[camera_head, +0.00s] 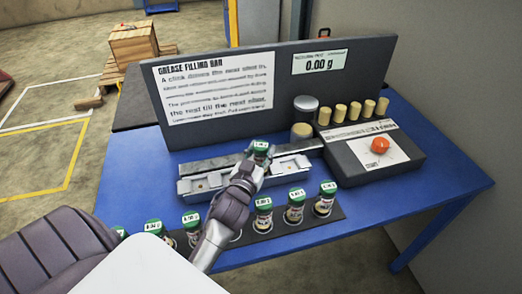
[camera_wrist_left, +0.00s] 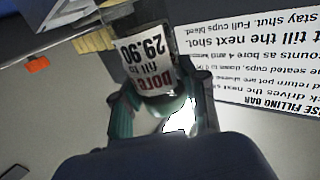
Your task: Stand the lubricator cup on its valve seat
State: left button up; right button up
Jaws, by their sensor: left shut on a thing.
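My left gripper (camera_head: 254,162) is shut on a lubricator cup (camera_head: 261,147) with a green top, over the middle of the grey filling bar (camera_head: 200,185). In the left wrist view the cup (camera_wrist_left: 145,55) shows clear walls and a white label reading "29.90", "fill to", "bore"; the label appears upside down there. The gripper fingers (camera_wrist_left: 162,112) close around its green end. Shallow seat areas show on the bar left and right of my gripper. The seat near the cup is hidden by gripper and cup, so I cannot tell whether they touch. My right gripper is not in view.
Several green-topped cups (camera_head: 295,206) stand in a row on a black mat (camera_head: 330,214) in front. An upright panel (camera_head: 270,85) stands behind the bar. A grey box (camera_head: 372,158) with an orange button (camera_head: 381,145) and several tan cylinders (camera_head: 340,113) are at right.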

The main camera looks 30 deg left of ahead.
pick_arm(q)
jog(key=shift+f+b, duration=0.4)
jog(key=shift+f, duration=0.2)
dwell(0.3)
jog(key=o, duration=1)
jog(key=shift+r, duration=0.1)
jog(key=shift+o, duration=1.4)
